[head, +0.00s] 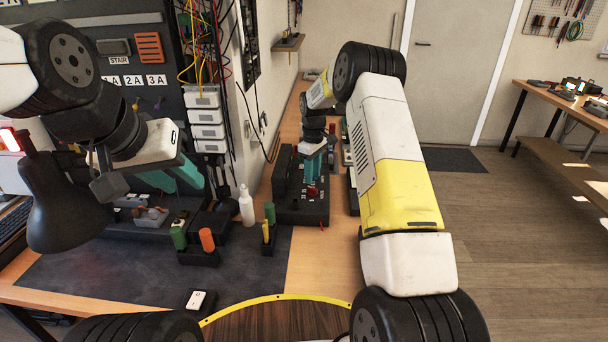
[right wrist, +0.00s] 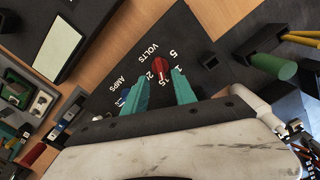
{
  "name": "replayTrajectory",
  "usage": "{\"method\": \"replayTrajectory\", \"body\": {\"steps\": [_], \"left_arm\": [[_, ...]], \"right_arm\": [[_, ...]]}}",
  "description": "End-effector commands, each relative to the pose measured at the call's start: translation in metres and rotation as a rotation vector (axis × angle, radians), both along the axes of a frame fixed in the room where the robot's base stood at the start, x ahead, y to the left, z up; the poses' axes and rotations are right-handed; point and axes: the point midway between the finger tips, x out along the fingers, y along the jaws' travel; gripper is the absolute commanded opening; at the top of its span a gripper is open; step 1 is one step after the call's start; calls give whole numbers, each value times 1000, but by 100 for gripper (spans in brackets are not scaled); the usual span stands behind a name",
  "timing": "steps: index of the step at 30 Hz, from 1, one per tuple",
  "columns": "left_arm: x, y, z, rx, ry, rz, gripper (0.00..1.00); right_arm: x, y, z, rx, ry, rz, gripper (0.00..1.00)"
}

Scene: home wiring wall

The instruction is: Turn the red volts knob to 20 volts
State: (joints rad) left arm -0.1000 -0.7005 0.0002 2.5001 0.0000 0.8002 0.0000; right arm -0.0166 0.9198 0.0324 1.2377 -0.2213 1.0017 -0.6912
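The red volts knob (right wrist: 153,64) sits on a dark panel (right wrist: 110,60), beside the white word VOLTS and the numbers 5, 15 and others partly covered by my fingers. Its pointing direction is hard to tell. My right gripper (right wrist: 160,76) is open, with one teal finger on each side of the knob's near end; I cannot tell whether they touch it. In the head view, the right gripper (head: 313,168) reaches down over the black power supply (head: 290,210), with the red knob (head: 312,191) just below its fingers. My left gripper (head: 178,178) hangs open and empty at the left.
A white bottle (head: 247,206) stands left of the supply. Green and orange-handled tools (head: 207,240) stand in holders on the dark mat (head: 130,270). An AMPS label (right wrist: 126,82) is near the left finger. A black lamp (head: 62,205) is at far left.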

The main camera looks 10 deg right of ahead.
Motion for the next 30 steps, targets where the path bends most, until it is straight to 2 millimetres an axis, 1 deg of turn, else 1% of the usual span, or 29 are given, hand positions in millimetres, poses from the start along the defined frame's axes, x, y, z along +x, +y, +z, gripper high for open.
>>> {"method": "replayTrajectory", "body": {"steps": [1, 3, 9, 13, 20, 21, 25, 30], "left_arm": [[0, 0, 0, 0, 0, 0, 36], [0, 0, 0, 0, 0, 0, 36], [0, 0, 0, 0, 0, 0, 36], [0, 0, 0, 0, 0, 0, 36], [0, 0, 0, 0, 0, 0, 36], [0, 0, 0, 0, 0, 0, 36], [0, 0, 0, 0, 0, 0, 36], [0, 0, 0, 0, 0, 0, 36]], "right_arm": [[-1, 0, -10, 0, 3, 0, 33], [-1, 0, -22, 0, 3, 0, 33], [-1, 0, -45, 0, 1, -1, 33], [0, 0, -50, 0, 0, -2, 33], [0, 0, -50, 0, 0, -2, 33], [0, 0, -50, 0, 0, -2, 25], [0, 0, -50, 0, 0, -2, 0], [0, 0, -50, 0, 0, -2, 0]]}}
